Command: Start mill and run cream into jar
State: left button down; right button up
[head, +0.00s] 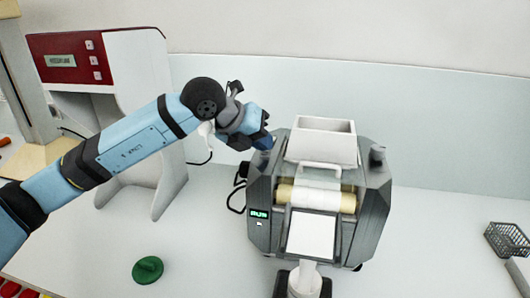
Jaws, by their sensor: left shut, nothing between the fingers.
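The mill (374,210) is a dark grey machine with a white hopper (322,146) on top and pale rollers with white cream on them. A small green display (259,214) is lit on its left front and seems to read RUN. A white sloping plate (311,236) leads down to a spout at the front. A whitish jar (304,284) appears under the spout, cut by the bottom edge; its contents are unclear. My left gripper (264,141) is shut and empty at the mill's upper left corner; I cannot tell whether it touches. My right gripper is out of view.
A white machine with a red panel (70,60) stands at the back left. A green round lid-like piece (148,270) lies on the counter at front left. A wire basket (508,240) is at the far right.

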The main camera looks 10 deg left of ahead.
pick_arm(q)
jog(key=shift+r, duration=0.7)
jog(key=shift+r, duration=0.1)
jog(key=shift+r+p, duration=1.15)
jog(key=shift+r, duration=1.3)
